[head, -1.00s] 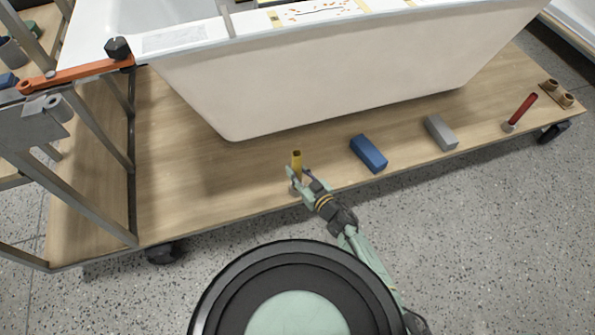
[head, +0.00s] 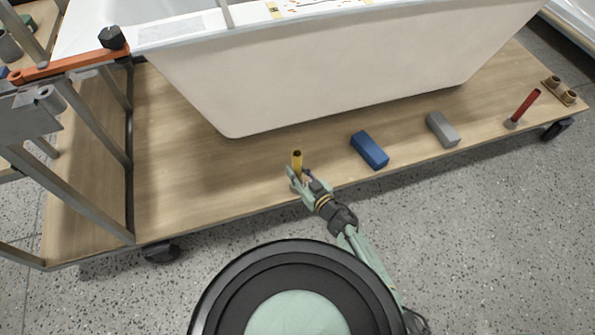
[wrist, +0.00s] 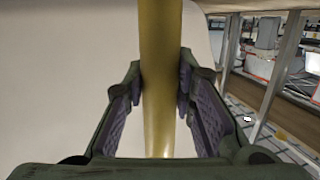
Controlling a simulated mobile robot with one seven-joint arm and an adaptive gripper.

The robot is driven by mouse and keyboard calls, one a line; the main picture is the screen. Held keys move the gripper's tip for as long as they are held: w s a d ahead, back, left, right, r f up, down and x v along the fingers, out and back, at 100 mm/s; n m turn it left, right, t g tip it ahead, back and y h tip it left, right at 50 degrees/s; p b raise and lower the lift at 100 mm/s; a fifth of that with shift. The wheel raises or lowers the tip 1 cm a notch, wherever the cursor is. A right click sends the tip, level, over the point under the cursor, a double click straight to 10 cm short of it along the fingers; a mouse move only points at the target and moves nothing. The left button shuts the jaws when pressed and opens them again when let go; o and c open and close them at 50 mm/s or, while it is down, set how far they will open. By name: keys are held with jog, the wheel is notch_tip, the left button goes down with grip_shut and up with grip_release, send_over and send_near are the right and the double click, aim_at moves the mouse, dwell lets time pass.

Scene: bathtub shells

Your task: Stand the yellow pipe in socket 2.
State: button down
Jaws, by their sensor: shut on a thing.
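The yellow pipe (head: 297,160) stands upright near the front edge of the wooden platform in the head view. My gripper (head: 301,180) is around its lower part. In the wrist view the yellow pipe (wrist: 161,60) runs between the two finger pads of my gripper (wrist: 162,100), which are shut on it. The pipe's lower end is hidden by the gripper in the head view, so I cannot tell whether it touches the platform. A small brown piece with two round sockets (head: 558,90) lies at the platform's far right; no socket number is readable.
A blue block (head: 369,150) and a grey block (head: 442,130) lie right of the gripper. The white tub (head: 350,75) rises behind. A metal frame (head: 75,150) stands at left.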

jog(key=shift+f+b, duration=0.3)
jog(key=shift+f, duration=0.15)
jog(key=c, duration=1.2)
grip_release()
jog(key=shift+c, duration=0.2)
jog(key=shift+f, duration=0.1)
